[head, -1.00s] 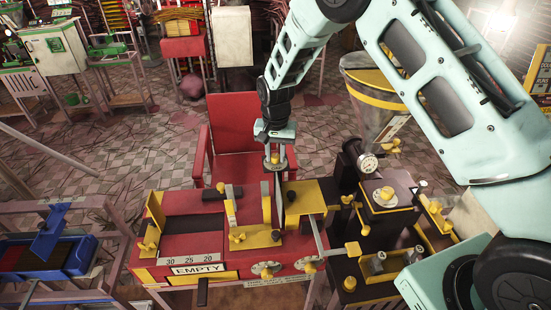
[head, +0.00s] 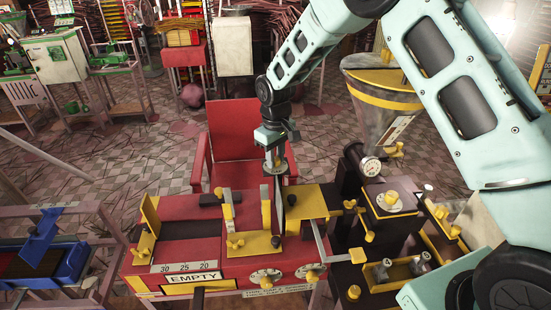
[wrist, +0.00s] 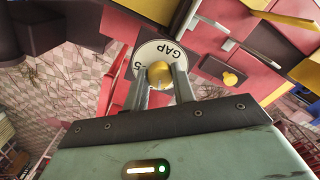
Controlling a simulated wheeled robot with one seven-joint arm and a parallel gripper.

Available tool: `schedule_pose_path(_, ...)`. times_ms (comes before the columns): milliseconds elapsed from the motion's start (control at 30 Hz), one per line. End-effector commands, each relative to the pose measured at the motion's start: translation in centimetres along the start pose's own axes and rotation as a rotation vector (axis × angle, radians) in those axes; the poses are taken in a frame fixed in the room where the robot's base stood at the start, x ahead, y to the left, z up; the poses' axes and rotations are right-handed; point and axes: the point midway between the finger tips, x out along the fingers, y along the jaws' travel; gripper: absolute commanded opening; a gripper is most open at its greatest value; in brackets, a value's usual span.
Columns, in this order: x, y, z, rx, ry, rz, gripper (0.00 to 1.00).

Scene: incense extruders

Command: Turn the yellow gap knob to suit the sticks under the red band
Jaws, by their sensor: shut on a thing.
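The yellow gap knob (wrist: 160,75) sits at the centre of a white round dial (wrist: 160,55) marked "GAP" in the wrist view. My gripper (wrist: 160,88) is shut on this knob, one finger on each side. In the head view my gripper (head: 276,160) reaches down to the dial (head: 277,171), in front of the red chair-like back; the fingers mostly hide the knob there. A "5" shows at the dial's left edge in the wrist view; the other marks and the pointer are hidden. I cannot make out a red band over sticks.
The red bench carries a 30-25-20 scale (head: 186,267), an "EMPTY" sign (head: 193,279) and two front dials (head: 266,278). A yellow plate (head: 307,201) stands close to my gripper. A blue tray (head: 60,262) is at left, a dark press with a gauge (head: 371,167) at right.

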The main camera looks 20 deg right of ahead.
Motion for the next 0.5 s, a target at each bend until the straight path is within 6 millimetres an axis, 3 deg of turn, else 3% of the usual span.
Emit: schedule_pose_path(500, -0.16, 0.1, -0.13, -0.25, 0.004, 0.002, 0.03)
